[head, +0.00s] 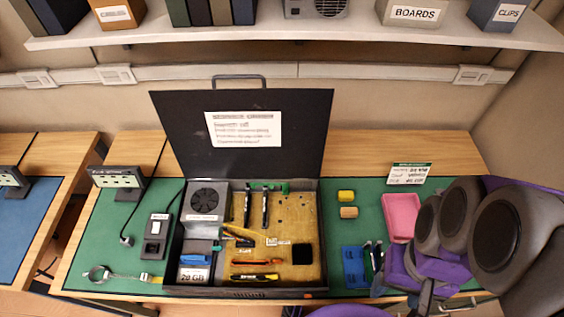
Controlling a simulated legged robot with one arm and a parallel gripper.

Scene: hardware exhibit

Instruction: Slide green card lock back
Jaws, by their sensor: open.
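An open black case (172,262) stands on the green mat, its lid raised at the back. Inside, near the back of the tan board (290,225), a small green piece (276,187) that looks like the card lock lies across the tops of dark upright slots (265,207). Its exact position along its travel is too small to tell. My gripper (408,291) is at the lower right, right of the case and well apart from the green piece. It is open and partly hidden by my own arm; I see nothing held in it.
A blue holder (353,267), yellow and tan blocks (346,197) and a pink tray (402,216) lie right of the case. A black switch box (156,237) and a metal ring strap (100,274) lie left. The raised lid (300,140) and shelf (250,38) bound the back.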

